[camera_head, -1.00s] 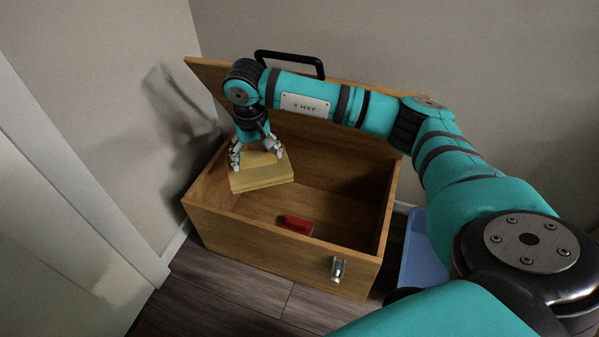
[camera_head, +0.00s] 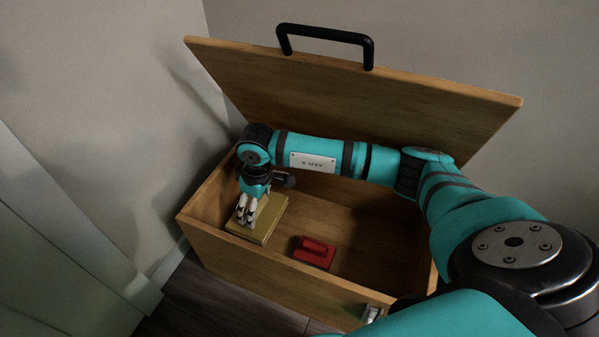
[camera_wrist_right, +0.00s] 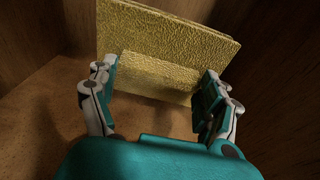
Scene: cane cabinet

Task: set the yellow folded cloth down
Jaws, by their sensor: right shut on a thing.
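The yellow folded cloth (camera_head: 258,221) is inside the left end of the open wooden box (camera_head: 232,254). My right gripper (camera_head: 246,210) points down and is shut on the cloth. In the right wrist view, the fingers (camera_wrist_right: 160,82) sit on either side of a raised narrow part of the cloth (camera_wrist_right: 165,30). The box's brown floor shows below the cloth there. I cannot tell whether the cloth touches the floor. My left gripper is not in view.
A red object with a handle (camera_head: 314,252) lies on the box floor, right of the cloth. The raised lid (camera_head: 350,95) with a black handle (camera_head: 325,40) stands behind my right arm. A metal latch (camera_head: 373,313) is on the box front. Walls stand close at left and behind.

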